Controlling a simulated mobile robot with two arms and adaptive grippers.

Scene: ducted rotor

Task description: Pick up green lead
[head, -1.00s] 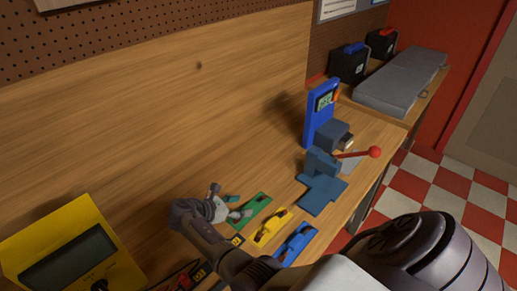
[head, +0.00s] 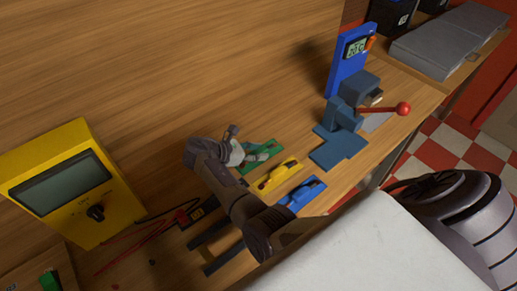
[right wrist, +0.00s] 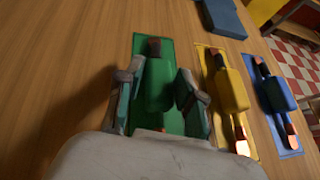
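The green lead (right wrist: 158,85) lies on a green mat (right wrist: 171,48) on the wooden bench; the head view shows it partly hidden by my right gripper. My right gripper (head: 250,148) is above it, seen in the wrist view (right wrist: 160,88) with one finger on each side of the lead's green body. The fingers are apart, with narrow gaps seeming to show beside the lead. My left gripper is not in view.
A yellow lead (head: 278,176) and a blue lead (head: 303,192) lie close to the right on their own mats. A blue-grey lever fixture (head: 345,117) with a red knob stands beyond. A yellow meter (head: 75,180) stands at left.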

